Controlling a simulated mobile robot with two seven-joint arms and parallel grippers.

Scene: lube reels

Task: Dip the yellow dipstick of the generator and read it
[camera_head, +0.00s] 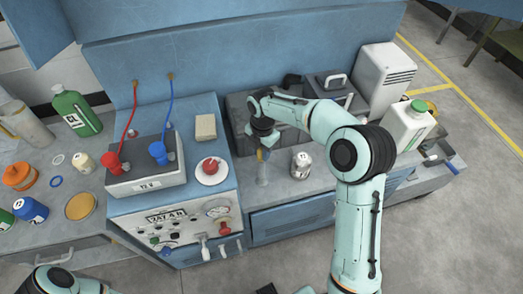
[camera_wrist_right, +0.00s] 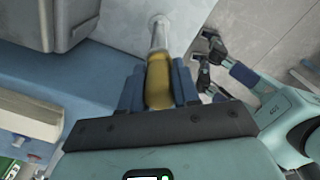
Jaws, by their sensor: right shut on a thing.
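My right gripper (camera_head: 262,147) is shut on the yellow dipstick handle (camera_wrist_right: 158,82), which sits between its blue fingers in the right wrist view. The handle also shows as a small yellow piece in the head view (camera_head: 262,155). A pale grey tube (camera_head: 262,174) stands below it, and a metal tube (camera_wrist_right: 159,32) lines up with the handle in the wrist view. I cannot tell how far the stick is inside. The dark grey generator housing (camera_head: 240,112) is partly hidden by my arm. My left gripper (camera_wrist_right: 208,62) is open and empty, over the floor.
A metal can (camera_head: 301,164) stands right of the tube. A white jug with a green cap (camera_head: 408,126) is farther right. A gauge panel (camera_head: 180,222) and a plate with a red knob (camera_head: 212,170) are on the left. Bottles and lids crowd the far-left bench.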

